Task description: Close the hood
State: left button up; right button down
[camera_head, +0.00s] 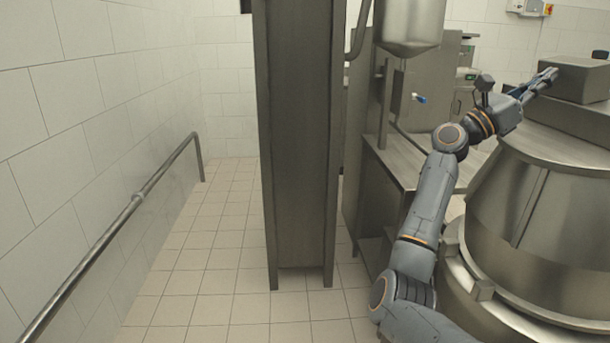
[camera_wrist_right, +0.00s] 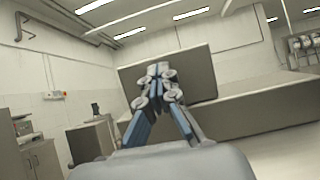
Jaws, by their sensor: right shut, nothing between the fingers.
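A large rounded steel machine stands at the right of the head view, with a sloping conical cover (camera_head: 520,180) on its upper part. I cannot tell for certain which part is the hood or whether it is open. A steel box (camera_head: 578,80) tops a wider block above the cover. My right gripper (camera_head: 550,76) is shut and empty at the left end of this box; I cannot tell whether they touch. In the right wrist view its fingertips (camera_wrist_right: 158,72) are together, in front of a grey box-like part (camera_wrist_right: 205,78). My left gripper is out of view.
A tall steel column (camera_head: 300,140) stands in the middle. A steel table (camera_head: 398,160) and a hanging steel vessel (camera_head: 408,22) are behind my right arm. A wall rail (camera_head: 130,208) runs along the left; tiled floor (camera_head: 215,240) before it is clear.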

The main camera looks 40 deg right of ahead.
aim_at(572, 99)
jog(key=s+d+f, duration=0.1)
jog(key=d, duration=0.1)
jog(key=s+d+f+t+y, duration=0.1)
jog(key=d, duration=0.1)
jog(key=s+d+f+y, duration=0.1)
jog(key=s+d, duration=0.1)
jog(key=shift+d, duration=0.35)
jog(key=shift+s+t, duration=0.1)
jog(key=shift+t, duration=0.3)
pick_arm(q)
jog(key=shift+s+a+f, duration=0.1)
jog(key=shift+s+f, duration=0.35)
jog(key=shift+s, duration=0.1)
pick_arm(e)
jog(key=shift+d+f, duration=0.1)
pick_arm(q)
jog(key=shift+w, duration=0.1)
pick_arm(e)
jog(key=shift+f, duration=0.1)
